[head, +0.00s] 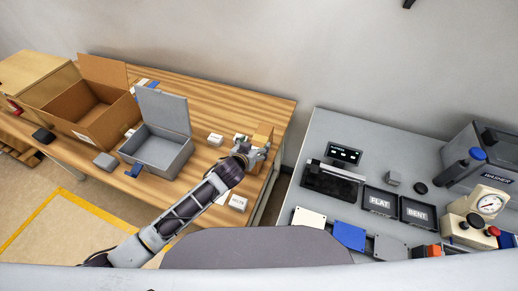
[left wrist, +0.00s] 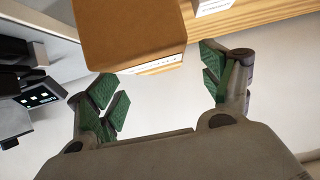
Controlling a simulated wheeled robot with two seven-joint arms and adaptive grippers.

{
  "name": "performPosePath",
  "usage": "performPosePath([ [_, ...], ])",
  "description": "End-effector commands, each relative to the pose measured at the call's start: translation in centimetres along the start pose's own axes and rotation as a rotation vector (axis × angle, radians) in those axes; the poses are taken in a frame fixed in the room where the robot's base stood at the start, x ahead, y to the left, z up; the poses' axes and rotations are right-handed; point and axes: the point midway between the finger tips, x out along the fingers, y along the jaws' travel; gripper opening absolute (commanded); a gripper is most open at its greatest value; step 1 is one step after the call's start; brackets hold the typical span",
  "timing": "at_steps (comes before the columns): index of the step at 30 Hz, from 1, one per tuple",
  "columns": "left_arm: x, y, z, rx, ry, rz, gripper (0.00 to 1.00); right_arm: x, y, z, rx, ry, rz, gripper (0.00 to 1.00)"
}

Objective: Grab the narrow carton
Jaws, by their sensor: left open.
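A brown narrow carton (head: 264,131) stands near the right end of the wooden table in the head view, partly hidden by my left gripper (head: 251,153). In the left wrist view the carton (left wrist: 130,32) fills the upper middle, ahead of the gap between the green-padded fingers. My left gripper (left wrist: 162,85) is open and empty, with its fingers spread apart. The carton lies nearer the left finger in that picture; I cannot tell whether they touch. My right gripper is in neither view.
Small white boxes (head: 216,139) stand on the table near the carton. A grey open-lidded box (head: 160,152) and a large open cardboard box (head: 84,108) stand to the left. A grey bench (head: 328,135) with trays and devices is to the right, across a gap.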

Motion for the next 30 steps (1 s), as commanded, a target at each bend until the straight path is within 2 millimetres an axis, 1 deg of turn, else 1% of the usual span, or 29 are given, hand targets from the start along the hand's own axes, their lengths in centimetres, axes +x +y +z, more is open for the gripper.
performPosePath([
  [8,0.5,0.0,-0.1,0.001,-0.001,-0.001,0.80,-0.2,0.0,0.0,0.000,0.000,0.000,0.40],
  [24,4.3,0.3,-0.2,0.000,-0.001,0.000,0.80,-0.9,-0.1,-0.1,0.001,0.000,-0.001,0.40],
  [30,5.1,0.2,-0.1,0.001,-0.001,0.000,0.80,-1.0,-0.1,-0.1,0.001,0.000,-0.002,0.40],
])
